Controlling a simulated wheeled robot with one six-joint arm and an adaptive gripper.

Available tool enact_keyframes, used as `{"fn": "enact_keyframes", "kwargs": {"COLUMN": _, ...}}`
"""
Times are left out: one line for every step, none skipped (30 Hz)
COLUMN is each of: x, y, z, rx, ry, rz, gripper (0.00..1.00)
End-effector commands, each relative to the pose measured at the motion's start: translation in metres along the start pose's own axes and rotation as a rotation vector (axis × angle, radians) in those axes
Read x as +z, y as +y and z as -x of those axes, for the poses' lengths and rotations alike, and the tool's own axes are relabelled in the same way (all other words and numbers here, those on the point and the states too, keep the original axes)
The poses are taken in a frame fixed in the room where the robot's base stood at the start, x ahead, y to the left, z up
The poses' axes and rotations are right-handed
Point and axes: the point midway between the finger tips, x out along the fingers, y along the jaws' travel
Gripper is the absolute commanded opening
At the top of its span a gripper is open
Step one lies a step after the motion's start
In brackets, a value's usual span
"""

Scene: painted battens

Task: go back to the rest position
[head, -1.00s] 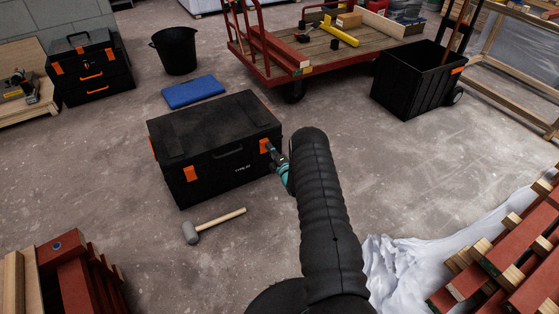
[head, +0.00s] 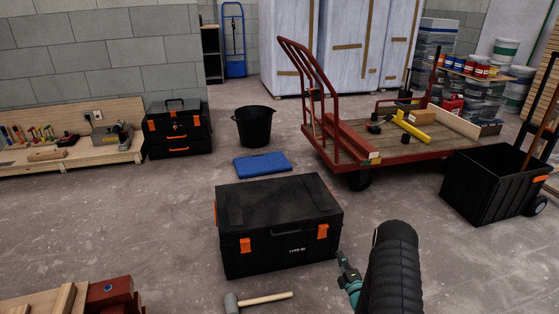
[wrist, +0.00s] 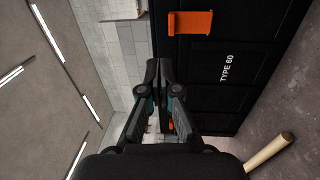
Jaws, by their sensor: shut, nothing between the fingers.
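My gripper (head: 342,257) is low in the head view, just beyond the front right corner of a large black toolbox (head: 278,218) with orange latches. My black arm covers part of the floor to its right. In the wrist view my gripper (wrist: 158,66) is shut, its fingers together with nothing between them. The toolbox front (wrist: 235,65), with an orange latch and the lettering "TYPE 60", fills the right of that view. Whether the fingers touch the toolbox I cannot tell; they look apart from it.
A mallet (head: 265,298) lies in front of the toolbox. Behind are a blue pad (head: 262,164), a black bucket (head: 254,126) and a smaller toolbox (head: 178,131). A red cart (head: 430,150) and a black wheeled bin (head: 485,187) stand right.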

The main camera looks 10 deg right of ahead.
Motion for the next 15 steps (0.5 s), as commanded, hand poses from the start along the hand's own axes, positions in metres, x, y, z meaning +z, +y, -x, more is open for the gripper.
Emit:
{"fn": "enact_keyframes", "kwargs": {"x": 0.0, "y": 0.0, "z": 0.0, "rx": -0.002, "ry": 0.0, "rz": -0.02, "gripper": 0.0}}
{"fn": "enact_keyframes", "kwargs": {"x": 0.0, "y": -0.003, "z": 0.0, "rx": -0.013, "ry": -0.001, "rz": -0.039, "gripper": 0.0}}
{"fn": "enact_keyframes", "kwargs": {"x": 0.0, "y": -0.01, "z": 0.0, "rx": -0.043, "ry": -0.003, "rz": -0.075, "gripper": 0.0}}
{"fn": "enact_keyframes", "kwargs": {"x": 0.001, "y": -0.017, "z": 0.0, "rx": -0.074, "ry": -0.007, "rz": -0.106, "gripper": 0.0}}
{"fn": "enact_keyframes", "kwargs": {"x": 0.002, "y": -0.025, "z": 0.001, "rx": -0.11, "ry": -0.015, "rz": -0.137, "gripper": 0.0}}
{"fn": "enact_keyframes", "kwargs": {"x": 0.003, "y": -0.037, "z": 0.003, "rx": -0.165, "ry": -0.032, "rz": -0.184, "gripper": 0.0}}
{"fn": "enact_keyframes", "kwargs": {"x": 0.004, "y": -0.048, "z": 0.006, "rx": -0.213, "ry": -0.048, "rz": -0.222, "gripper": 0.0}}
{"fn": "enact_keyframes", "kwargs": {"x": 0.005, "y": -0.06, "z": 0.011, "rx": -0.266, "ry": -0.067, "rz": -0.263, "gripper": 0.0}}
{"fn": "enact_keyframes", "kwargs": {"x": 0.005, "y": -0.076, "z": 0.02, "rx": -0.34, "ry": -0.098, "rz": -0.318, "gripper": 0.0}}
{"fn": "enact_keyframes", "kwargs": {"x": 0.005, "y": -0.089, "z": 0.028, "rx": -0.396, "ry": -0.126, "rz": -0.362, "gripper": 0.0}}
{"fn": "enact_keyframes", "kwargs": {"x": 0.004, "y": -0.101, "z": 0.037, "rx": -0.453, "ry": -0.154, "rz": -0.404, "gripper": 0.0}}
{"fn": "enact_keyframes", "kwargs": {"x": 0.004, "y": -0.116, "z": 0.049, "rx": -0.527, "ry": -0.196, "rz": -0.458, "gripper": 0.0}}
{"fn": "enact_keyframes", "kwargs": {"x": 0.004, "y": -0.123, "z": 0.058, "rx": -0.578, "ry": -0.23, "rz": -0.497, "gripper": 0.0}}
{"fn": "enact_keyframes", "kwargs": {"x": 0.005, "y": -0.128, "z": 0.065, "rx": -0.625, "ry": -0.264, "rz": -0.534, "gripper": 0.0}}
{"fn": "enact_keyframes", "kwargs": {"x": 0.007, "y": -0.133, "z": 0.074, "rx": -0.685, "ry": -0.313, "rz": -0.579, "gripper": 0.0}}
